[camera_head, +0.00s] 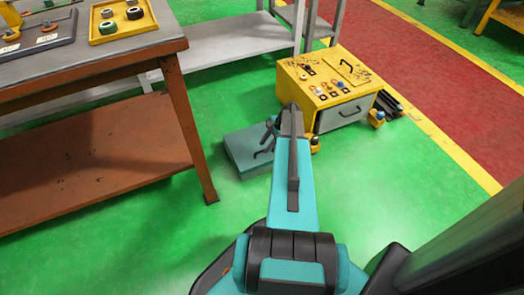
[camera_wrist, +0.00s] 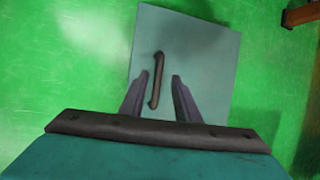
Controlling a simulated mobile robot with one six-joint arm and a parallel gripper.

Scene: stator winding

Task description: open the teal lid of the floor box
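The teal floor box (camera_head: 240,153) sits low on the green floor, with its flat teal lid on top and looking closed. In the wrist view the lid (camera_wrist: 205,55) fills the upper middle, with a dark bar handle (camera_wrist: 157,80) on it. My gripper (camera_wrist: 161,82) is open, with one finger on each side of the handle in that view. The handle looks apart from both fingers, nearer the left one; I cannot tell how far above the lid they are. In the head view my gripper (camera_head: 269,140) is over the box's right part, and my arm hides its right edge.
A yellow cabinet (camera_head: 342,77) with a grey drawer stands just right of and behind the box. A brown workbench (camera_head: 183,125) with a lower shelf stands to the left, its leg near the box. Green floor in front of the box is open.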

